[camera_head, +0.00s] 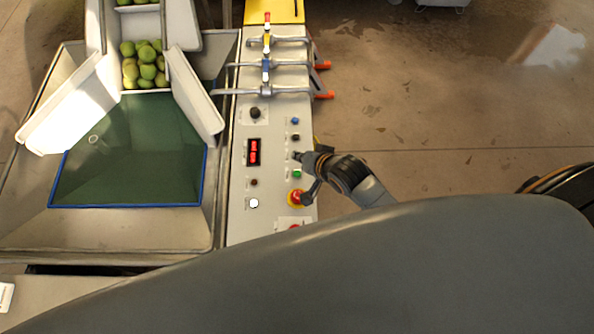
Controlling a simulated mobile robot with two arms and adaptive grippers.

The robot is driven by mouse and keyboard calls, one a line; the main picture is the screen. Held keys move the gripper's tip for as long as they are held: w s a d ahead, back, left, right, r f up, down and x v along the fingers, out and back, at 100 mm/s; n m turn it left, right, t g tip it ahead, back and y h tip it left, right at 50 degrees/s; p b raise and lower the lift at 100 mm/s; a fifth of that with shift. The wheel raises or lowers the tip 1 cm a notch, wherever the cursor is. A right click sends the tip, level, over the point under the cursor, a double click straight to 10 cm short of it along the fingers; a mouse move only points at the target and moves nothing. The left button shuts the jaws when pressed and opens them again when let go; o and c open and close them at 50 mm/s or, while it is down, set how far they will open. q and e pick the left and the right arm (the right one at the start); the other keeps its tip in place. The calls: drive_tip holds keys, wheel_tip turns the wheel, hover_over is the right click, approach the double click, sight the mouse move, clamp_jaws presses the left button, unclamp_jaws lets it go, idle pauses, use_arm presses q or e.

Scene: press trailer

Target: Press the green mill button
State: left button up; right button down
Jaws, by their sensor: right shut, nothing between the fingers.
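My right gripper (299,157) reaches in from the right over the panel's right edge. It is shut and empty, with its tip just above the green button in the picture. The button face is visible, and I cannot tell how high the tip is over the panel. My left gripper is not in view.
A red display (254,152), a blue button (295,121) and a white button (254,203) share the panel. Valve levers (266,65) stand at its far end. A hopper (125,150) with a chute of green fruit (143,66) lies left. Floor is open on the right.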

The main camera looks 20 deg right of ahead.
sight(299, 175)
drive_tip(key=shift+w+a, duration=0.1)
drive_tip(key=shift+w, duration=0.2)
drive_tip(key=shift+f, duration=0.15)
wheel_tip(299, 175, down, 8)
drive_tip(key=b, duration=0.8)
drive_tip(key=shift+b, duration=0.35)
drive_tip(key=shift+f, duration=0.35)
idle(0.6)
drive_tip(key=shift+f, duration=0.4)
